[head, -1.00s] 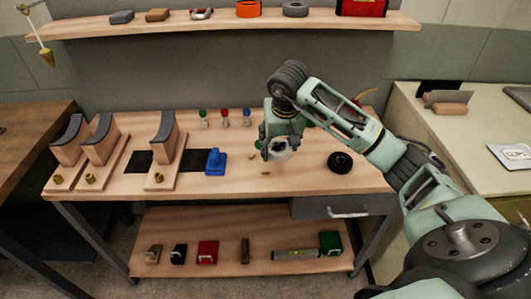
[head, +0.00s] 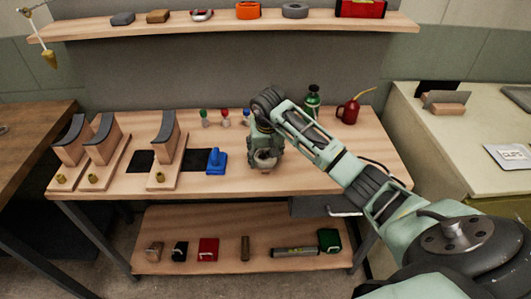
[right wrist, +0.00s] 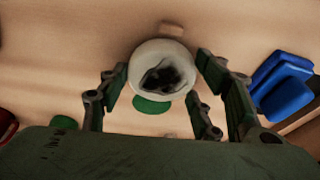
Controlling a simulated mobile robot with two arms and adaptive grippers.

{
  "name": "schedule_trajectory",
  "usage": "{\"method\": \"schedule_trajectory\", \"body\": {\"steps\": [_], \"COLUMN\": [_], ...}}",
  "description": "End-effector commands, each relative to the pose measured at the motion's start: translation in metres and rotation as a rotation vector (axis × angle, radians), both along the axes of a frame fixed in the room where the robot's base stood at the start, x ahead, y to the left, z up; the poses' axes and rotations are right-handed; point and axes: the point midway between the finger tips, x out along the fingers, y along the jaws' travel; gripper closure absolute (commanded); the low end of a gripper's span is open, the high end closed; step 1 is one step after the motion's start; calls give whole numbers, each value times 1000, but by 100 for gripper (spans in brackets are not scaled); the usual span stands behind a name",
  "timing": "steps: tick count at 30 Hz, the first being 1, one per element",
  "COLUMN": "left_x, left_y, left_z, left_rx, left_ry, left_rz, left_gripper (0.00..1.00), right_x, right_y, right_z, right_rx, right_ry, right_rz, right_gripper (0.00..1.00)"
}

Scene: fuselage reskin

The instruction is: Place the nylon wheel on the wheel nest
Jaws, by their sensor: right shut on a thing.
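My right gripper (head: 264,164) is shut on the nylon wheel, a pale round wheel with a dark centre. In the right wrist view the wheel (right wrist: 162,68) sits between the two fingers (right wrist: 168,95), over the bench top. In the head view the wheel (head: 265,156) is mostly hidden by the gripper, low over the middle of the bench. A green disc (right wrist: 152,106) shows just below the wheel in the wrist view. I cannot tell which thing is the wheel nest. My left gripper is not in view.
A blue tool (head: 215,161) stands left of the gripper; it also shows in the wrist view (right wrist: 284,84). Wooden stands with dark curved tops (head: 166,140) are further left. A green bottle (head: 313,100) and red oil can (head: 350,111) stand behind my arm. A small wooden block (right wrist: 172,30) lies nearby.

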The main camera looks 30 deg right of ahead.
Motion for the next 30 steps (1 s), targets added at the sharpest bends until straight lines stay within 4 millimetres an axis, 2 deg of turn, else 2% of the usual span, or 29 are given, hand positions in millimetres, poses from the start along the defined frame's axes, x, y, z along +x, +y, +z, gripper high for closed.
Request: {"method": "schedule_trajectory", "body": {"steps": [4,5,11,23,26,30], "left_x": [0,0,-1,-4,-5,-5], "left_y": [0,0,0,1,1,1], "left_z": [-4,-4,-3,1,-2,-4], "left_rx": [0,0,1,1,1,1], "left_ry": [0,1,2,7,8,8], "left_rz": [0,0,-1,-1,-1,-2], "left_gripper": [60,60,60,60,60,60], "right_x": [0,0,0,0,-2,-8], "right_y": [-1,0,0,1,1,4], "right_z": [-3,-4,-3,2,12,40], "right_rx": [-1,0,0,1,-1,-3], "right_ry": [-2,-1,0,0,-4,-5], "right_rz": [0,0,0,0,0,1], "right_gripper": [71,41,23,22,22,22]}}
